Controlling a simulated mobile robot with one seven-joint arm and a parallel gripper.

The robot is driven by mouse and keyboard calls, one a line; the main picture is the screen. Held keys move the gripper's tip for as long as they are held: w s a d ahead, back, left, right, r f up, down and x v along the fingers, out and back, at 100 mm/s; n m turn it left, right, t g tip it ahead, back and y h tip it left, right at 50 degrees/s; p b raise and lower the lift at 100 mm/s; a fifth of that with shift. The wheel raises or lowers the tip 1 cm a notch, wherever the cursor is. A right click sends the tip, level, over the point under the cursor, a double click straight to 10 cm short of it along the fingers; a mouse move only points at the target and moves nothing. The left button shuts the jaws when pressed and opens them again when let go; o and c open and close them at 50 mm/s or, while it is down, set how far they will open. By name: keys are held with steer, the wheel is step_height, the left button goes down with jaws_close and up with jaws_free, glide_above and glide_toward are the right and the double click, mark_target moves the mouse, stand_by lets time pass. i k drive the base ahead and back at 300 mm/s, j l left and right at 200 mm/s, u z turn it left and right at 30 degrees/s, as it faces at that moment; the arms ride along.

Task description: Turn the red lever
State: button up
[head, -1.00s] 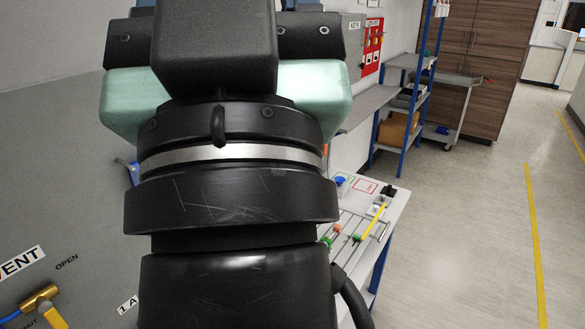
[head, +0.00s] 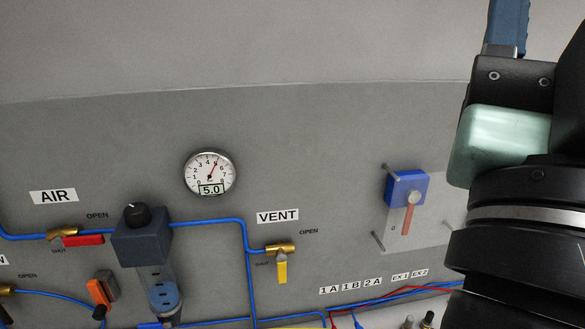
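A red lever (head: 84,240) sits on a brass valve under the AIR label on the grey wall panel, at the left of the head view. It lies about level, along the blue pipe, between the words SHUT and OPEN. A second, dull red lever (head: 410,216) hangs down from a blue box (head: 405,189) at the right, a little tilted. My gripper is only partly in view at the upper right; one blue finger-like part shows there, cut off by the top edge. Its tips are out of view. My gripper is apart from both levers.
A yellow VENT lever (head: 281,270) points down in the middle. A dark regulator (head: 143,233) stands between the AIR and VENT valves. A round gauge (head: 209,173) is above, with 5.0 on its display. An orange lever (head: 98,293) is at lower left. Blue pipes run between them.

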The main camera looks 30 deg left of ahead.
mark_target(58, 243)
steer(key=k+l+u, duration=0.1)
steer(key=u, duration=1.55)
steer(key=k+u, duration=0.2)
steer(key=k, duration=0.1)
